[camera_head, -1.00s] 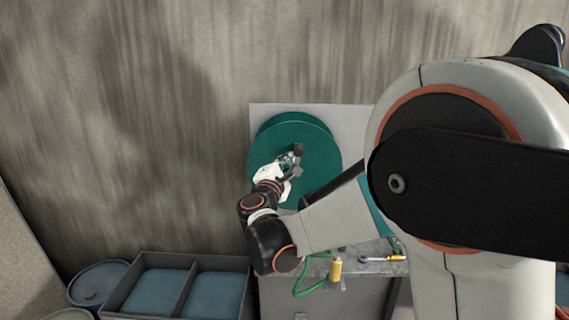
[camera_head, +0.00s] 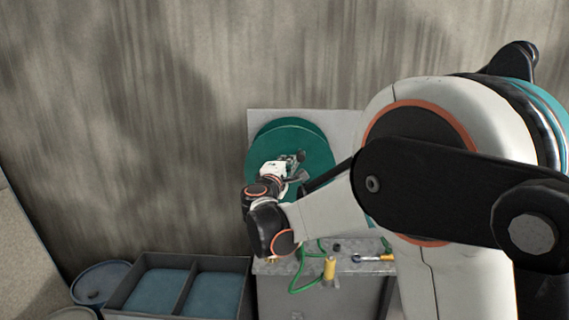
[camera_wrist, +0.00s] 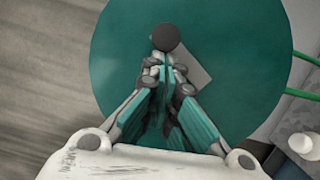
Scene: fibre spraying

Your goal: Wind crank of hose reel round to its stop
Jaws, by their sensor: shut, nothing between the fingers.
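The hose reel (camera_head: 313,140) is a green disc on a pale backing panel (camera_head: 345,122) against the wall. It also fills much of the wrist view (camera_wrist: 240,50). The crank shows there as a grey flat arm (camera_wrist: 195,80) with a dark round knob (camera_wrist: 165,38). My gripper (camera_head: 299,157) is in front of the reel's face. In the wrist view my gripper's fingers (camera_wrist: 167,75) are together with nothing between them, just below the knob and beside the crank arm. I cannot tell whether they touch the crank.
A grey bench (camera_head: 268,267) stands below the reel, with a green hose (camera_head: 299,279), a yellow cylinder (camera_head: 330,269) and a yellow-handled tool (camera_head: 372,258) on or at it. A divided bin (camera_head: 120,302) and a blue drum (camera_head: 97,282) stand at lower left.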

